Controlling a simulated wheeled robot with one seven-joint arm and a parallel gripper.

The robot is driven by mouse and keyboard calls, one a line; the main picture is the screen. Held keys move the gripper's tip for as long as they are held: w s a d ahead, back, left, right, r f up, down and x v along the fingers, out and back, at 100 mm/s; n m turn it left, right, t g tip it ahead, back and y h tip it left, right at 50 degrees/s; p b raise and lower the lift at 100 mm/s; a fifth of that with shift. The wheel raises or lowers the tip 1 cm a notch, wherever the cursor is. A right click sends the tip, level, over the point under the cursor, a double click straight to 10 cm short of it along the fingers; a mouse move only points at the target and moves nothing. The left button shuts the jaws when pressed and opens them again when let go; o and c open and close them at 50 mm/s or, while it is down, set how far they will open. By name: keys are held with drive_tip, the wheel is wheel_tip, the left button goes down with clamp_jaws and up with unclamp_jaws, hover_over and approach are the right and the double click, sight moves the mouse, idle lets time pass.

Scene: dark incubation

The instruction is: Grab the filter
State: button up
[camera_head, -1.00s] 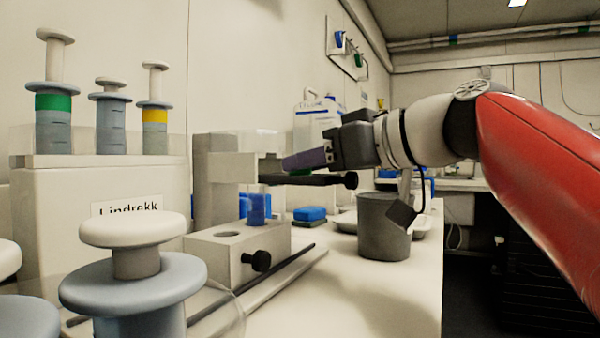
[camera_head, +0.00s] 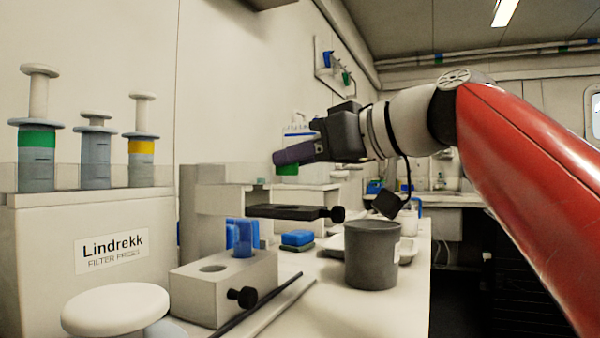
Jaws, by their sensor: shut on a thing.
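My gripper (camera_head: 297,153) is raised above the bench, in front of the back wall, its dark purple-grey fingers pointing left and slightly down. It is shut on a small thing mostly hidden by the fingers. A green patch (camera_head: 288,169) shows just below the fingertips; I cannot tell whether it is part of the held thing or lies behind. No other thing can be surely told as the filter. A white box (camera_head: 85,285) at the left is labelled "Lindrekk" with "FILTER" beneath.
A grey block (camera_head: 225,287) with a round hole and blue pieces (camera_head: 240,238) stands mid-bench. A black bar with a knob (camera_head: 290,212) juts over the bench. A dark grey beaker (camera_head: 372,258) stands below my arm.

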wheel_tip(320, 180, up, 15)
drive_tip(key=p, duration=0.7)
drive_tip(key=shift+f+p, duration=0.2)
drive_tip(key=shift+p, duration=0.15)
